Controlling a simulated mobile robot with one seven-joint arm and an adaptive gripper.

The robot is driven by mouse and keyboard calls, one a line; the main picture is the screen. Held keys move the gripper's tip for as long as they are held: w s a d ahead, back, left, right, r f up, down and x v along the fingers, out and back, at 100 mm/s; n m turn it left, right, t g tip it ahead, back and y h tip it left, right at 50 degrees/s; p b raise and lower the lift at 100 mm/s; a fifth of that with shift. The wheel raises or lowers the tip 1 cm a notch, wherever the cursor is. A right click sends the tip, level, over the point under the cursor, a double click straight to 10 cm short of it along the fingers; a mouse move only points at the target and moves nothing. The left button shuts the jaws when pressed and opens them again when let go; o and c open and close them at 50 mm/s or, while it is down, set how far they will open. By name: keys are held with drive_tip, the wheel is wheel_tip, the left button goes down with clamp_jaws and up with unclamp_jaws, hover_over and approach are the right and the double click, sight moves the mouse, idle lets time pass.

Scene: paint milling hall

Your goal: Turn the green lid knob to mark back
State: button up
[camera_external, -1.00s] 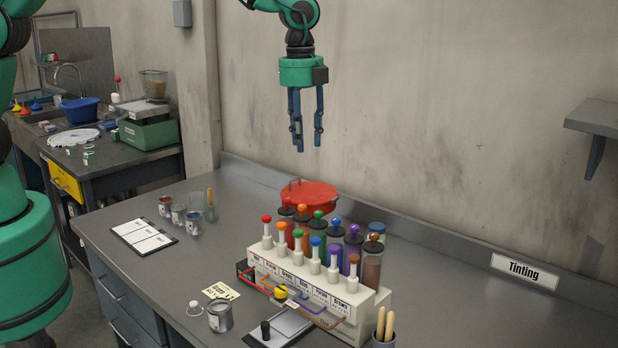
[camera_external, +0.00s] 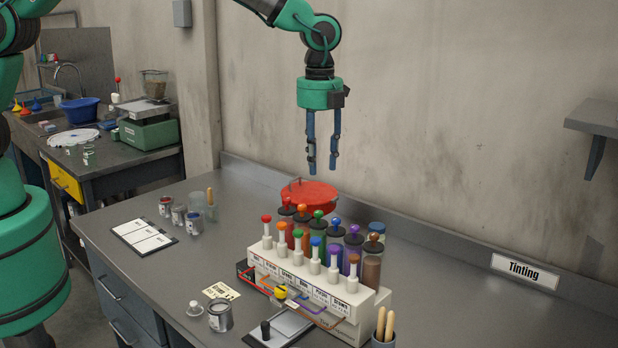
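The tinting machine (camera_external: 350,301) stands on the bench with a row of coloured canisters. The green lid knob (camera_external: 319,214) tops a dark canister lid in the back row, between the orange and blue lid knobs. A separate green ball (camera_external: 299,242) tops a white pump in the front row. The position marks around the lid knob are too small to read. My gripper (camera_external: 326,170) points down in the air above the back row, apart from everything. Its two blue fingers are spread with nothing between them.
Neighbouring knobs, orange (camera_external: 302,209) and blue (camera_external: 335,222), stand close on both sides of the green one. A red round lid (camera_external: 309,195) lies behind. The wall rises behind the bench. An open can (camera_external: 220,317) and a clipboard (camera_external: 144,236) lie to the front left.

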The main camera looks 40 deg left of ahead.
sight(319, 211)
wheel_tip(319, 211, down, 13)
drive_tip(key=shift+r+p, duration=0.1)
drive_tip(key=shift+p, duration=0.55)
clamp_jaws()
